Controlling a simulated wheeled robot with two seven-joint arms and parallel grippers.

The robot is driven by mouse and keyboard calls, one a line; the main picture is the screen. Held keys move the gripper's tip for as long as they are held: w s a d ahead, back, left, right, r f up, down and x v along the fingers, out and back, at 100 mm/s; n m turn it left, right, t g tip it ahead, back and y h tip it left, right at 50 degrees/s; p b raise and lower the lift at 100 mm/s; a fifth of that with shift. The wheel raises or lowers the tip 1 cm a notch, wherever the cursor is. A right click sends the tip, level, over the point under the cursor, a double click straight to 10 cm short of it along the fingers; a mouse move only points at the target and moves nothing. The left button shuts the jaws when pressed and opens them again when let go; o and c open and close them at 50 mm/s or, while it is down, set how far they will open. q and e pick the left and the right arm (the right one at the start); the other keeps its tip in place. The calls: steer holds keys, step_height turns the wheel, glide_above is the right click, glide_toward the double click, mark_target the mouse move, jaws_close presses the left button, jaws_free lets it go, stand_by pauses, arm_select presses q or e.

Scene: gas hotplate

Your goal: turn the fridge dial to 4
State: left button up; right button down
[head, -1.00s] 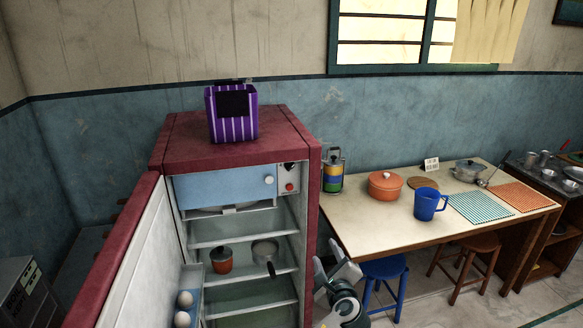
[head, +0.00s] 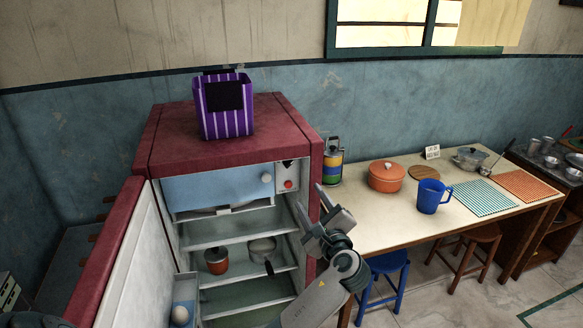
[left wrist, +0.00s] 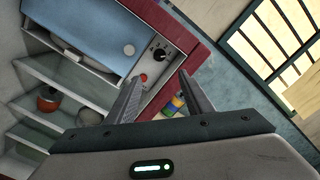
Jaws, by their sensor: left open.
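The fridge (head: 225,147) is dark red with its door (head: 125,255) open to the left. Its dial (head: 287,165) sits on a pale panel at the upper right of the inside, above a red button (head: 288,184). In the left wrist view the dial (left wrist: 161,53) is a dark knob with marks around it; its setting is too small to read. My left gripper (head: 309,196) is open and empty, below and right of the dial in the head view. In the left wrist view its fingertips (left wrist: 160,75) point toward the panel, apart from the dial. My right gripper is not in view.
A blue freezer flap (head: 215,187) with a white knob is left of the dial. A purple striped box (head: 225,108) stands on the fridge. Shelves hold an orange pot (head: 216,262) and a pale pan (head: 262,247). A table (head: 385,225) stands to the right.

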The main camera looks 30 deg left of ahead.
mark_target(290, 165)
arm_select(q)
steer(key=p+x, duration=0.5)
steer(key=x, duration=1.1)
steer(key=shift+w+a, duration=0.1)
steer(key=shift+w+a+f, duration=0.1)
steer(key=shift+w+a, duration=0.35)
steer(key=shift+a, duration=0.05)
steer(key=c, duration=1)
